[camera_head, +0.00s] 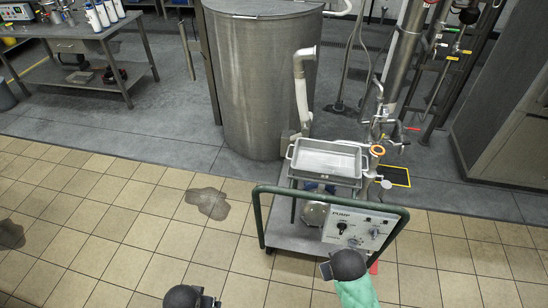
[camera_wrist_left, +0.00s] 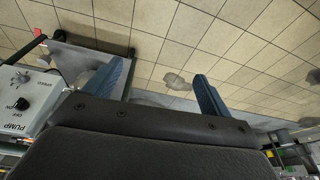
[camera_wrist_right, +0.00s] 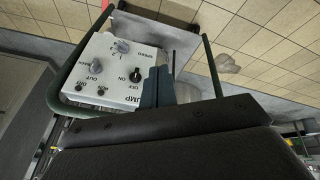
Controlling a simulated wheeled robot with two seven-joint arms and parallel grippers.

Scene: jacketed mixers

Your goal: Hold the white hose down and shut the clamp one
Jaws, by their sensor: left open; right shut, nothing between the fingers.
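A white hose (camera_head: 301,100) hangs from a pale pipe elbow beside the steel tank, behind the pump cart. Its lower end passes behind the cart's tray. An orange ring (camera_head: 377,150), possibly a clamp or gasket, sits on the pipework right of the tray; whether a clamp is shut there is too small to tell. My left gripper (camera_wrist_left: 160,88) is open and empty, with bare floor beyond its fingers. My right gripper (camera_wrist_right: 158,88) is shut on nothing, with the pump panel beyond it. Both are near the bottom of the head view, apart from hose and ring.
The pump cart (camera_head: 296,236) has a green handle rail (camera_head: 256,215), a steel tray (camera_head: 327,178) and a white pump panel (camera_head: 358,228). The steel tank (camera_head: 262,85) stands behind. A bench (camera_head: 95,40) is far left. Tiled floor on the left is clear except for wet patches (camera_head: 208,202).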

